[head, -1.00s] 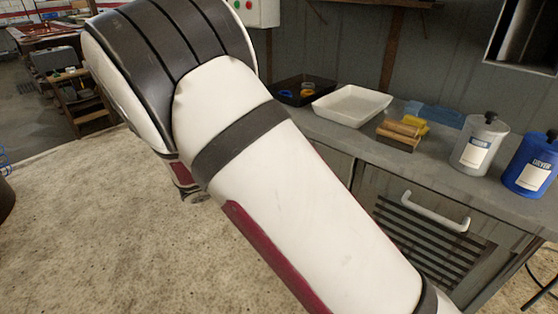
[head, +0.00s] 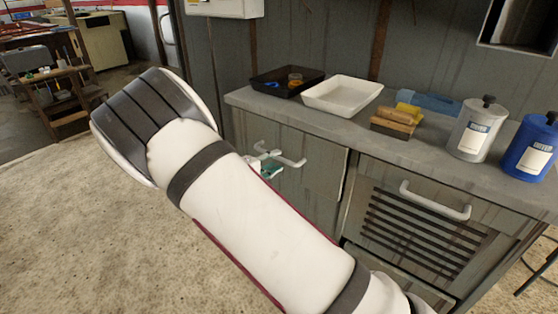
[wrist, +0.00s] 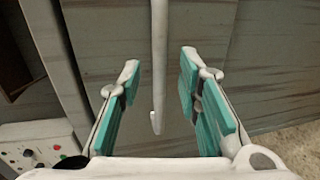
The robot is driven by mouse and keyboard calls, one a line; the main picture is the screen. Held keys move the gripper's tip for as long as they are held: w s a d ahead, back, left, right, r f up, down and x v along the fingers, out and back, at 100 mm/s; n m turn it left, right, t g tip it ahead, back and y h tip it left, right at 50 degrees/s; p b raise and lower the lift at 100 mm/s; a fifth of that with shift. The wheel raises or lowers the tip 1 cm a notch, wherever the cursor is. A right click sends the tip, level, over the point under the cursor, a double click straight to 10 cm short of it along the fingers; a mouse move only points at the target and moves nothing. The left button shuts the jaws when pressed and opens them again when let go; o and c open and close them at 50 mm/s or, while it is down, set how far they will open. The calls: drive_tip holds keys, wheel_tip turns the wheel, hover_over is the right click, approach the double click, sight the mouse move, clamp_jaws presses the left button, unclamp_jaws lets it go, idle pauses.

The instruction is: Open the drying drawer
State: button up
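The grey bench has two fronts with white bar handles. The right front (head: 425,228) has dark slats, with its handle (head: 435,201) across the top; it looks shut. The left front (head: 310,190) is plain, with its handle (head: 282,154) near the top. Which front is the drying drawer carries no readable label. My gripper (head: 266,166), partly hidden by my arm, is at the left front's handle. In the wrist view, my gripper (wrist: 158,72) is open, its teal-padded fingers on either side of the handle bar (wrist: 158,55), with gaps showing on both sides.
The bench top holds a black tray (head: 287,82), a white tray (head: 342,94), wooden-handled tools (head: 395,118), a grey jug (head: 477,130) and a blue jug (head: 532,147). A white control box (head: 224,8) hangs on the wall above. Open floor (head: 70,230) lies left of the bench.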

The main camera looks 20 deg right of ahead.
sight(280, 158)
drive_tip(key=shift+x, duration=1.7)
drive_tip(key=shift+s, duration=0.1)
clamp_jaws()
